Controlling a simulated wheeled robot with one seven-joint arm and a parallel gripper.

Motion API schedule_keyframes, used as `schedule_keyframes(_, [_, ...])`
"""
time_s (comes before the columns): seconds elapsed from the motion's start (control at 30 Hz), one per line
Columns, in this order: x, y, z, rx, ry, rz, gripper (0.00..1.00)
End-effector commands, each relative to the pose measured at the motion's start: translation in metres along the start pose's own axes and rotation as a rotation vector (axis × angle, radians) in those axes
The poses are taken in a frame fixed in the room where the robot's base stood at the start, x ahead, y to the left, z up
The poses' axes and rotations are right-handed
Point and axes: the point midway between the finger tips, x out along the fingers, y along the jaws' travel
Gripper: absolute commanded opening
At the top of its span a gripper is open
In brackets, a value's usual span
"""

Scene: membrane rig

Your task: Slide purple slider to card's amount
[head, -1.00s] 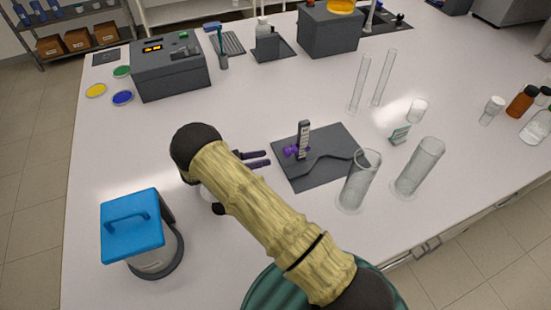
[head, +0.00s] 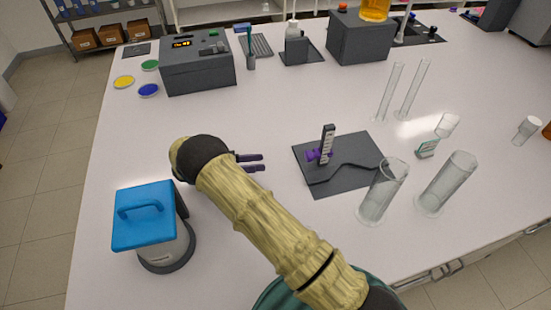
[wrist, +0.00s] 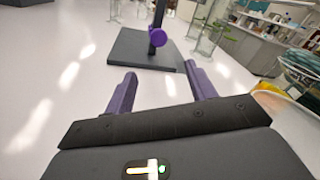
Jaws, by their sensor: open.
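The purple slider (head: 313,156) sits low on an upright dark post with a pale scale (head: 327,143), on a dark grey base plate (head: 350,179). In the wrist view the purple slider (wrist: 158,38) shows as a round knob on the post, ahead of my fingers. A small greenish card (head: 427,148) stands right of the plate; its writing is too small to read. My gripper (head: 262,163) has purple fingers, open and empty, left of the slider and apart from it. It also shows in the wrist view (wrist: 160,88).
Two glass cylinders (head: 445,185) stand at the plate's right front. Thin glass tubes (head: 412,90) stand behind. A blue-lidded container (head: 145,215) is at the left front. The white table (head: 270,115) is clear between gripper and plate.

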Motion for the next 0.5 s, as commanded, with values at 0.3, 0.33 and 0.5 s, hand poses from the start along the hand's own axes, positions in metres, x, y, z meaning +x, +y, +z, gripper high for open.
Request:
schedule_keyframes(0.3, [0.059, -0.012, 0.027, 0.196, 0.305, -0.027, 0.56])
schedule_keyframes(0.33, [0.067, -0.015, 0.029, 0.222, 0.346, -0.035, 0.56])
schedule_keyframes(0.5, [0.105, -0.038, 0.035, 0.403, 0.597, -0.098, 0.56])
